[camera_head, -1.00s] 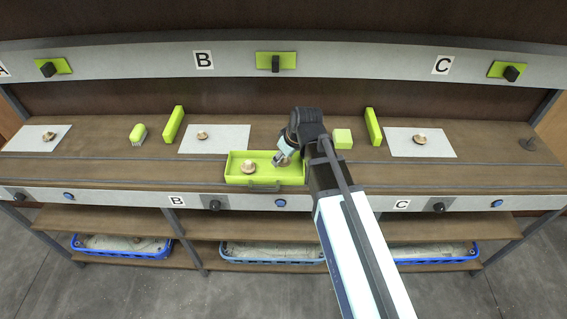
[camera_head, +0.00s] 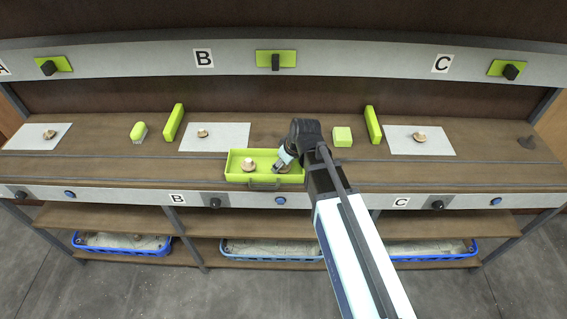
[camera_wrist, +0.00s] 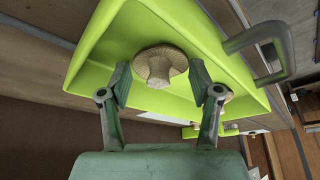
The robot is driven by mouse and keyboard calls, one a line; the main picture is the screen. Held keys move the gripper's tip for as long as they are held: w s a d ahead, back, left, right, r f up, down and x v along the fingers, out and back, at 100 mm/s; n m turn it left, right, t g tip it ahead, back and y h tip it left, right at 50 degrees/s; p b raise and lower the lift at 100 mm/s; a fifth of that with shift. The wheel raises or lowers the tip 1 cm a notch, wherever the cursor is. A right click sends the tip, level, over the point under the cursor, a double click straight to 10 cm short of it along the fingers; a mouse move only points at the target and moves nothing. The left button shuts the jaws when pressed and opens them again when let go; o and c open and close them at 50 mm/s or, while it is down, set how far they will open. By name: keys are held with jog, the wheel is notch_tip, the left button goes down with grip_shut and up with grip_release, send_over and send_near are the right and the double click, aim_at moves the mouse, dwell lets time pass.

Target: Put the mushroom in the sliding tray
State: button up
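The green sliding tray (camera_head: 240,182) sits at the front middle of the bench; its green floor and walls also fill the top of the wrist view (camera_wrist: 105,45). One tan mushroom (camera_head: 247,169) rests in its left half. A second mushroom (camera_head: 281,171) is at the tray's right part, below my gripper (camera_head: 280,163). In the wrist view this mushroom (camera_wrist: 160,66) lies between my two spread fingers (camera_wrist: 160,82), with small gaps visible beside the cap. The first mushroom (camera_wrist: 229,96) is partly hidden behind the right-hand finger there.
Pale mats (camera_head: 215,146) carry single mushrooms, with another mat (camera_head: 421,150) at right. The tray's grey handle (camera_head: 263,184) faces front. Blue baskets (camera_head: 270,258) are on the lower shelf.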

jog(key=shift+o, duration=0.4)
jog(key=shift+r, duration=0.15)
jog(key=b+v, duration=0.2)
jog(key=v, duration=1)
